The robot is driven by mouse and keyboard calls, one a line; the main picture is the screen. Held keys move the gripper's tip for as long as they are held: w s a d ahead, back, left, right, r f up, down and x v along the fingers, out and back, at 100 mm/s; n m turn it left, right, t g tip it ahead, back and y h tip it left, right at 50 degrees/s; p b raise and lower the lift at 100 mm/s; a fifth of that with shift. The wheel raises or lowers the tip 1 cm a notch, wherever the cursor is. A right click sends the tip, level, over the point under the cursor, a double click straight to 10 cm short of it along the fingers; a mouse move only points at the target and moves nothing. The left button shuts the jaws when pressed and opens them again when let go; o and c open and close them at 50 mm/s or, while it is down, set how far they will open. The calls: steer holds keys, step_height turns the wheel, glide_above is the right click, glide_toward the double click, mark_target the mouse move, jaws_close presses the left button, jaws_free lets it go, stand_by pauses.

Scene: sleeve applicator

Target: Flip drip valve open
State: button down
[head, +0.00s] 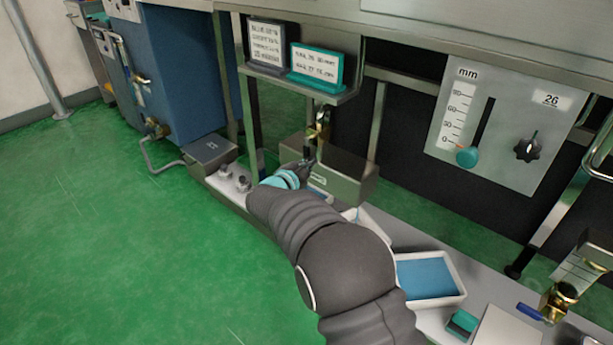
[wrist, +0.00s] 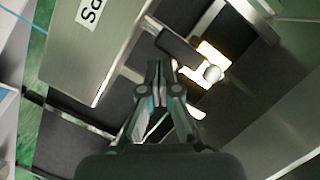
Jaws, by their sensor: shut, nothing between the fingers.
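A brass valve (head: 321,124) hangs below the small sign shelf in the head view, just above my gripper (head: 306,163). I take it as the drip valve. In the wrist view its bright brass body (wrist: 213,52) carries a dark lever (wrist: 179,48) and a round pale end. My gripper (wrist: 160,68) is shut and empty there, its fingertips just below the lever. I cannot tell whether they touch it. My wrist and arm hide part of the area below the valve in the head view.
A metal box (head: 345,178) stands beside my gripper; its labelled side (wrist: 72,45) shows in the wrist view. A shelf with two signs (head: 318,66) is above. A blue tray (head: 428,277) and another brass valve with a blue handle (head: 530,312) lie right. Green floor is clear left.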

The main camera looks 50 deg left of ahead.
steer(key=s+d, duration=0.8)
steer(key=shift+r, duration=0.15)
stand_by(0.6)
